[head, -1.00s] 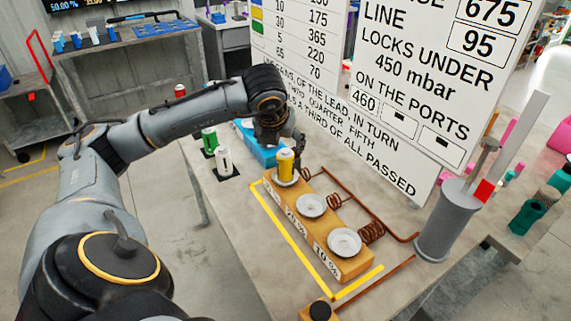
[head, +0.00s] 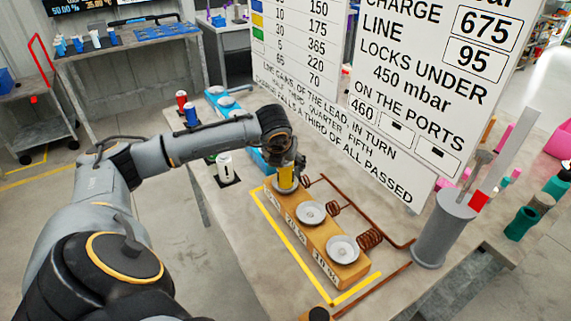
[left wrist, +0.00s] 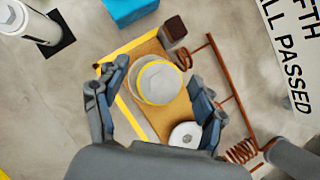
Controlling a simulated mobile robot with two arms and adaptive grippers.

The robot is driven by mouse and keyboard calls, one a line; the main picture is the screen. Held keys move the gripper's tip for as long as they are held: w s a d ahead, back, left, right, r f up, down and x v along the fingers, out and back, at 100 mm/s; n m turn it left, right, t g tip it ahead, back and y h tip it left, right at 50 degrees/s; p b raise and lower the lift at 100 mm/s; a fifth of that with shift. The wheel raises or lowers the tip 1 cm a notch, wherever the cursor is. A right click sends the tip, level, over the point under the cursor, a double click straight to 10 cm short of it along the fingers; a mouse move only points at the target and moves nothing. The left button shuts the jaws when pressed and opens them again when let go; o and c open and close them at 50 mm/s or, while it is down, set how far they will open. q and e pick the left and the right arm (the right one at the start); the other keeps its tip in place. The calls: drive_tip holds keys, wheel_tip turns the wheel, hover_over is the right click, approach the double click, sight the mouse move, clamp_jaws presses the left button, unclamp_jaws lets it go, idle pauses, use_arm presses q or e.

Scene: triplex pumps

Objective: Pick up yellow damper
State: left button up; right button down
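The yellow damper (head: 286,178) is a small upright cylinder on the farthest dish of the wooden pump block (head: 318,244). In the left wrist view I look down on its pale round top with a yellow rim (left wrist: 160,82). My left gripper (head: 287,165) is over it in the head view, partly covering its upper part. In the left wrist view the fingers of my left gripper (left wrist: 158,78) are spread, one on each side of the damper, with gaps visible. My right gripper is not in view.
Two empty dishes (head: 311,212) sit nearer on the block. Copper coils and pipes (head: 368,238) run along its right side. A white cylinder (head: 225,164) stands to its left. A large printed board (head: 425,100) stands behind, and a grey cylinder (head: 442,232) at right.

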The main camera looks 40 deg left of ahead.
use_arm(q)
clamp_jaws()
drive_tip(key=shift+w+r, duration=0.1)
